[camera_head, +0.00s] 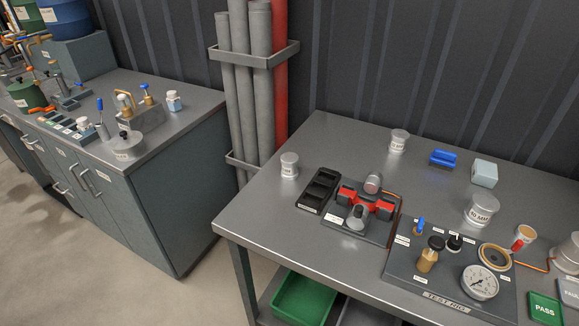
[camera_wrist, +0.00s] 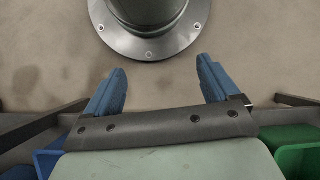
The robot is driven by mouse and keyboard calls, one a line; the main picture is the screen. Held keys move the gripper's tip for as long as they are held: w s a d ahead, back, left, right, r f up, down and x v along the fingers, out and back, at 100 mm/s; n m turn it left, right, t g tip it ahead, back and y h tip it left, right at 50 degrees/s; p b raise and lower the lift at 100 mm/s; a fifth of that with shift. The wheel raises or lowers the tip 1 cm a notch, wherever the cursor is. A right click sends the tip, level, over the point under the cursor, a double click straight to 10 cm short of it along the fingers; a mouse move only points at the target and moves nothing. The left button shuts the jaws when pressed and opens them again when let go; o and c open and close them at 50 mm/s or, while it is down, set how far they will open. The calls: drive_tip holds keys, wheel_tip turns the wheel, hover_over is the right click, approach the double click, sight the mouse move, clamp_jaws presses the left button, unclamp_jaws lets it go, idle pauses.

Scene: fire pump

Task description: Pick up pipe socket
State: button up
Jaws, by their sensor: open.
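Several short grey, cup-like pieces with white labels stand on the right workbench in the head view, and I cannot tell which is the pipe socket. One grey piece (camera_head: 289,165) is near the left edge, one (camera_head: 399,140) is at the back, and a wider one (camera_head: 480,210), whose label seems to read 80 MM, is right of the middle. My gripper (camera_wrist: 160,86) shows only in the wrist view. Its two blue fingers are wide apart with nothing between them, over bare floor. It is away from these pieces.
A red clamp fixture (camera_head: 367,203) and a black tray (camera_head: 318,190) sit on the workbench (camera_head: 260,205). A test rig panel (camera_head: 440,283) with a gauge fills the front right. A blue object (camera_head: 443,158) lies behind. Grey and red pipes stand against the wall.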

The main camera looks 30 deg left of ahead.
drive_tip(key=w+a+r+n+t+y, duration=0.1)
drive_tip(key=a+r+n, duration=0.15)
drive_tip(key=a, duration=0.75)
drive_tip(key=w+a+r+n, duration=0.1)
drive_tip(key=a+n, duration=0.3)
drive_tip(key=a, duration=0.6)
drive_tip(key=w+a+r+n+t+y, duration=0.1)
drive_tip(key=a+n, duration=0.2)
drive_tip(key=a, duration=0.7)
drive_tip(key=s+a+r+n+g+y, duration=0.1)
drive_tip(key=s+a+r+n, duration=0.35)
drive_tip(key=a, duration=0.75)
drive_tip(key=s+a+r+n, duration=0.2)
drive_tip(key=s+a+r, duration=0.4)
drive_tip(key=s+a, duration=0.45)
drive_tip(key=a+r+y, duration=0.2)
drive_tip(key=a+r, duration=0.8)
drive_tip(key=a, duration=0.1)
drive_tip(key=w+a+r+m+t, duration=0.2)
drive_tip(key=w+a+r+t, duration=0.15)
drive_tip(key=w+r, duration=0.6)
drive_tip(key=m+t+h, duration=0.2)
drive_tip(key=m+t, duration=0.3)
drive_tip(key=m, duration=0.3)
approach(290, 158)
drive_tip(key=shift+x, duration=6.2)
drive_tip(key=shift+w, duration=0.1)
